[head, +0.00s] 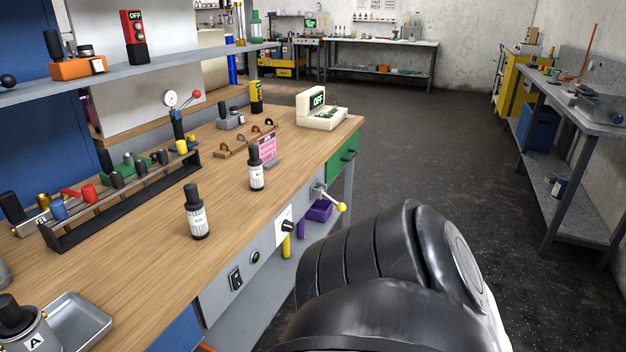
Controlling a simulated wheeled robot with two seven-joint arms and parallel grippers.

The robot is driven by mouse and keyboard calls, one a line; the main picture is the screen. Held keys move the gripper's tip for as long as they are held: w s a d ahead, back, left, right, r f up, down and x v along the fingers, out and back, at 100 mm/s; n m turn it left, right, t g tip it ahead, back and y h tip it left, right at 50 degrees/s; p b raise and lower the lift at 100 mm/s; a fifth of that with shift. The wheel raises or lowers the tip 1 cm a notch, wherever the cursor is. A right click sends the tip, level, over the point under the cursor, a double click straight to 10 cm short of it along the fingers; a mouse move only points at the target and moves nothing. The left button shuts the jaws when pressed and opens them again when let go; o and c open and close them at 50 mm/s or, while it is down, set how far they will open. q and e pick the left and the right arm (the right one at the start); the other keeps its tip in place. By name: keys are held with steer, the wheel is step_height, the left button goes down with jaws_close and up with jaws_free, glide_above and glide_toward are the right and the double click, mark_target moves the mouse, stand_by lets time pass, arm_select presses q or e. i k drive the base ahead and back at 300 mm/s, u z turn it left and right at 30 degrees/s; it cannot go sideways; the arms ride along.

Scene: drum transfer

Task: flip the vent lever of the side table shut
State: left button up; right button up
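A lever with a yellow ball knob (341,207) sticks out from the front panel of the wooden-topped workbench (150,255). It slants down to the right from its pivot. Another lever with a red knob (196,94) rises to the right beside a round gauge (171,98) on the same bench. No label shows which is the vent lever, and I cannot tell whether either is open or shut. A grey side table (562,100) stands along the right wall; no lever is clear on it. A large black link of my arm fills the lower middle. Neither gripper is in view.
Two dark-capped bottles (196,215) (256,170) stand near the bench's front edge. A cream device reading OFF (318,108) sits at its far end. A purple bin (319,210) hangs below. The dark floor (430,150) between bench and side table is clear.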

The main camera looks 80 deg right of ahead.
mark_target(342, 207)
steer(key=z, duration=3.25)
steer(key=i, duration=1.55)
steer(key=u, duration=0.1)
